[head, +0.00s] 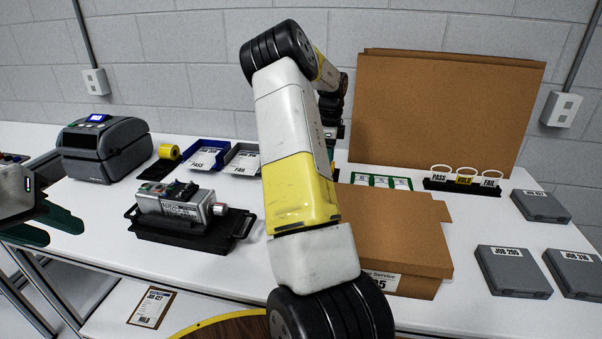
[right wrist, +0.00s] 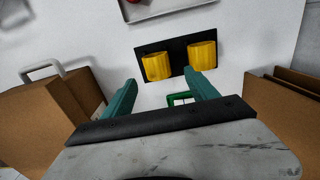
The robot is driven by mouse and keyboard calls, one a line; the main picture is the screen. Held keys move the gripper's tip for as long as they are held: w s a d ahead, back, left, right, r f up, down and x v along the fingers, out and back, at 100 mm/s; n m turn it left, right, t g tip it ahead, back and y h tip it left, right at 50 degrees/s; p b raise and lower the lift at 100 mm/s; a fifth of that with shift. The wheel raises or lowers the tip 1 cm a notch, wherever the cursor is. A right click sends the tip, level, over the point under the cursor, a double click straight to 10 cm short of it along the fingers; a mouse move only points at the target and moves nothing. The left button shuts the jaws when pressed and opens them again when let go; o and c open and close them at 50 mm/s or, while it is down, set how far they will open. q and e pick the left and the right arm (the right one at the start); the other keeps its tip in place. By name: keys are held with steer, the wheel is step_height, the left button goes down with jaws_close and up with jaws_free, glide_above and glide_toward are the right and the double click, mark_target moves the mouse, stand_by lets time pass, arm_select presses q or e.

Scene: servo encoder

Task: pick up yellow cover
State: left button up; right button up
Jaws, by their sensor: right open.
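Two yellow covers, left (right wrist: 157,66) and right (right wrist: 201,55), sit side by side on a black tray (right wrist: 177,50) in the right wrist view. My right gripper (right wrist: 160,82) is open and empty, its teal fingers pointing toward the tray. The left cover lies roughly ahead of the gap and the right one beyond the right finger; neither is between the fingers. My left gripper (head: 45,226) is open and empty at the left edge.
A brown carton (head: 395,235) stands right of my right arm, with a large cardboard panel (head: 440,110) behind. A servo on a black fixture (head: 190,230), a label printer (head: 103,150), blue and grey bins, and grey job boxes (head: 512,270) occupy the white table.

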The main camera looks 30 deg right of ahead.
step_height(320, 180, down, 6)
steer(key=shift+s+a+r, duration=0.1)
steer(key=shift+s+r, duration=0.05)
steer(key=shift+r, duration=0.05)
steer(key=c, duration=1.4)
